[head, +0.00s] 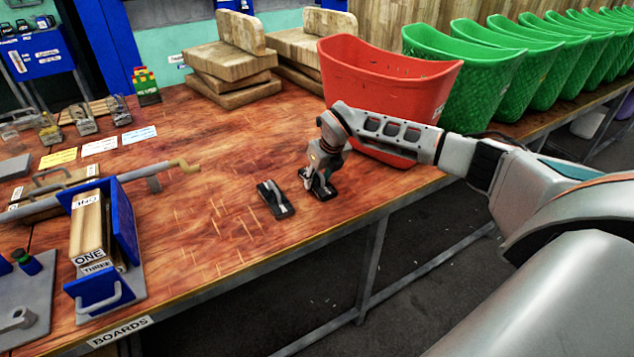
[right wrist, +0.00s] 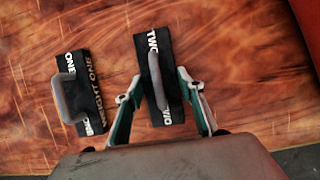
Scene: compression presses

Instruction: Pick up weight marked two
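The weight marked TWO is a flat black block with a grey arched handle; it lies on the wooden table in the right wrist view (right wrist: 172,110) and shows partly under my right gripper in the head view (head: 326,194). My right gripper (right wrist: 159,82) is open, with one finger on each side of this weight and its handle. A gap shows between the fingers and the handle. In the head view the right gripper (head: 317,176) points down over the weight. My left gripper is not in view.
A similar weight marked ONE (right wrist: 82,95) lies close to the left, also in the head view (head: 274,199). A red bin (head: 388,85) stands behind my right arm. The table's front edge (head: 300,243) is near. A blue board holder (head: 125,225) stands at left.

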